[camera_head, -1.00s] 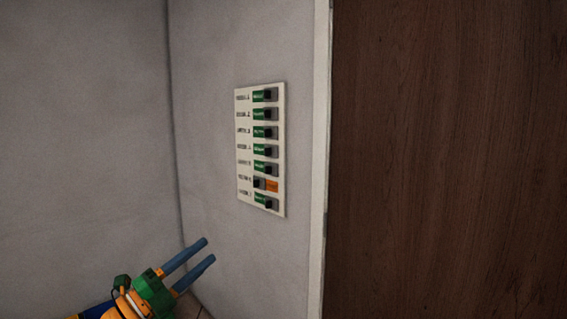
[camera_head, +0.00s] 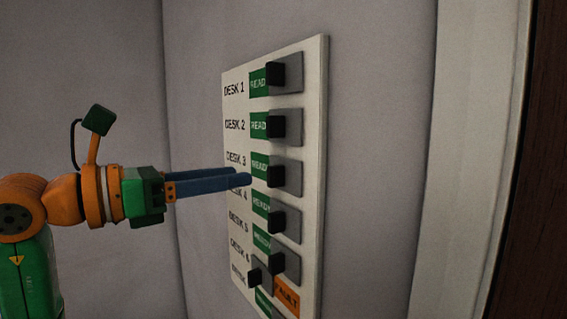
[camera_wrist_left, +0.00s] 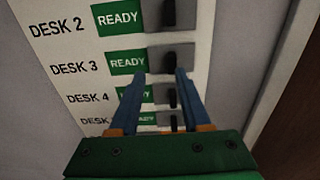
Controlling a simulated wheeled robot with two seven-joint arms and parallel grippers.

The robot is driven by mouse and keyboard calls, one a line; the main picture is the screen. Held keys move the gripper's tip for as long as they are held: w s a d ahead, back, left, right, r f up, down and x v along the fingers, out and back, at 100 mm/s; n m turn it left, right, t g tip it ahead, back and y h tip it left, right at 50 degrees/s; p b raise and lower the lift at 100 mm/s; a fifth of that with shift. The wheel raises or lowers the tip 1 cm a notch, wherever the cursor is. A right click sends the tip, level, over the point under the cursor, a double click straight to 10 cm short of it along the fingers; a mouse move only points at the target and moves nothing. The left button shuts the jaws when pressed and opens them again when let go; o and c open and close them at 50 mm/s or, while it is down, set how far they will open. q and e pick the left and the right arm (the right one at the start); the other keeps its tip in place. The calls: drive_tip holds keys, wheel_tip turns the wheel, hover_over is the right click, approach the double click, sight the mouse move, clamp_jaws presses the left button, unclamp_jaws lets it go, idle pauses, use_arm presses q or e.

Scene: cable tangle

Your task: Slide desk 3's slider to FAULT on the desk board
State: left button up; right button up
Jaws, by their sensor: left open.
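The desk board (camera_head: 312,150) is a white upright panel on the wall with labelled rows of sliders. Desk 3's slider (camera_head: 276,176) is a black knob at the right of its slot, with green READY showing to its left. In the left wrist view the desk 3 row's READY label (camera_wrist_left: 127,62) is clear. My left gripper (camera_head: 241,175) is open and empty, its blue fingers pointing at the board near the desk 3 and desk 4 rows. In the wrist view its fingertips (camera_wrist_left: 160,74) lie just below desk 3's knob; contact cannot be told.
Desk 2's knob (camera_head: 277,125) is above and desk 4's knob (camera_head: 277,222) close below. The desk 6 row has its knob (camera_head: 254,277) at the left with orange FAULT (camera_head: 287,297) showing. A pale door frame (camera_head: 470,160) and brown door stand at the right.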

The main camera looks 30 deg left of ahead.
sight(267, 171)
use_arm(q)
drive_tip(key=d, duration=0.1)
drive_tip(key=w+d+r+p, duration=0.1)
drive_tip(key=d+p, duration=0.1)
drive_tip(key=shift+w+d+r, duration=0.2)
drive_tip(key=shift+w+d, duration=0.05)
drive_tip(key=shift+w, duration=0.05)
drive_tip(key=shift+w+f, duration=0.25)
drive_tip(key=shift+w, duration=0.35)
drive_tip(key=shift+w+f, duration=0.2)
drive_tip(key=shift+w, duration=0.55)
drive_tip(key=shift+s+r, duration=0.1)
drive_tip(key=shift+s, duration=0.15)
clamp_jaws()
use_arm(e)
drive_tip(key=r, duration=0.1)
drive_tip(key=s, duration=0.1)
drive_tip(key=r, duration=0.1)
drive_tip(key=shift+s+d+r, duration=0.2)
drive_tip(key=shift+s+r, duration=0.05)
drive_tip(key=shift+r, duration=0.1)
